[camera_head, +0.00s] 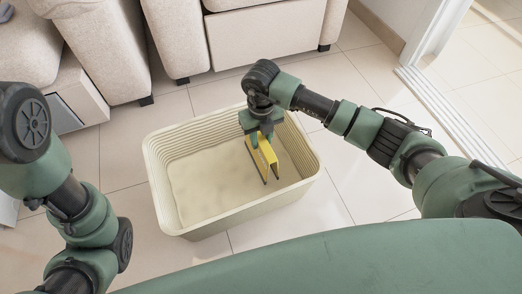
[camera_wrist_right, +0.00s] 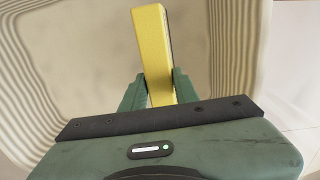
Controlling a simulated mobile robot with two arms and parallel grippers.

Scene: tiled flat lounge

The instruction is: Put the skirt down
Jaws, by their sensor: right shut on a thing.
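My right gripper (camera_head: 258,137) is shut on a stiff, yellow folded piece with dark edges, the skirt (camera_head: 265,153). It holds the skirt over the right part of a large cream basket (camera_head: 248,214), within the rim in the head view. I cannot tell whether the skirt's lower end touches the basket floor. In the right wrist view the skirt (camera_wrist_right: 153,40) stands between the two green fingers of the gripper (camera_wrist_right: 158,90), with the ribbed basket wall (camera_wrist_right: 28,85) behind. My left arm shows at the left, but its gripper is out of view.
The basket stands on pale floor tiles (camera_head: 350,170) and looks empty inside. Beige upholstered seats (camera_head: 265,35) stand close behind it, with another seat (camera_head: 75,90) at the left. A white door track (camera_head: 450,115) runs along the right. Bare tiles lie right of the basket.

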